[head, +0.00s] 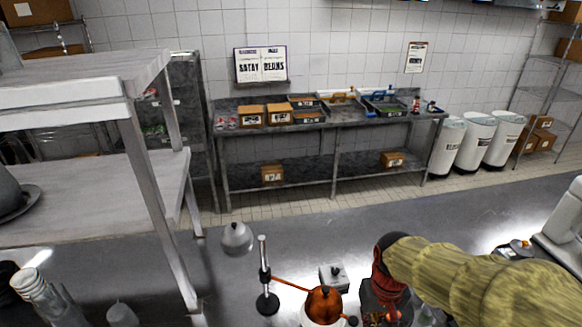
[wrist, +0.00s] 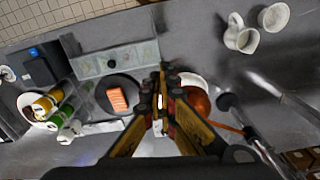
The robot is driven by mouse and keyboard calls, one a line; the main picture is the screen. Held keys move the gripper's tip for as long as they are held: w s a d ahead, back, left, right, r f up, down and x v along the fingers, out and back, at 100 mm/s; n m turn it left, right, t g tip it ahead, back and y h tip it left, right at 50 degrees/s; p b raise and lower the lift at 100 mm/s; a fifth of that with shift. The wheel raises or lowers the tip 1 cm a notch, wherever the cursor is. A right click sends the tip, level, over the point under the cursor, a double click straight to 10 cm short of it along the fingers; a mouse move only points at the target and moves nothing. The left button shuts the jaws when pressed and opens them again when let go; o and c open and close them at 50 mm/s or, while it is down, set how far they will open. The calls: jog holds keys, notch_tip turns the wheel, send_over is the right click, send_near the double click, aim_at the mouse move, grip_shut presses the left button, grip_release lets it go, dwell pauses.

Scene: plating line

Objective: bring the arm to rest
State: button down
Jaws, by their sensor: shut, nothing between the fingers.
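My gripper (wrist: 160,108) shows in the wrist view, its two yellow-and-black fingers brought together with nothing between them. It hangs above the steel counter (wrist: 205,50), between a dark round plate (wrist: 112,103) with an orange block (wrist: 117,98) and an orange-brown round pot (wrist: 198,103). In the head view my arm in its tan sleeve (head: 470,275) reaches in from the right over the counter. The fingertips cannot be made out there.
A steel shelf (head: 75,190) rises at the left. The counter's far middle is clear.

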jog(key=s+t+b, duration=0.5)
jog(key=s+b, duration=0.3)
jog(key=b, duration=0.6)
jog(key=shift+r, duration=0.1)
jog(key=c, duration=2.6)
grip_release()
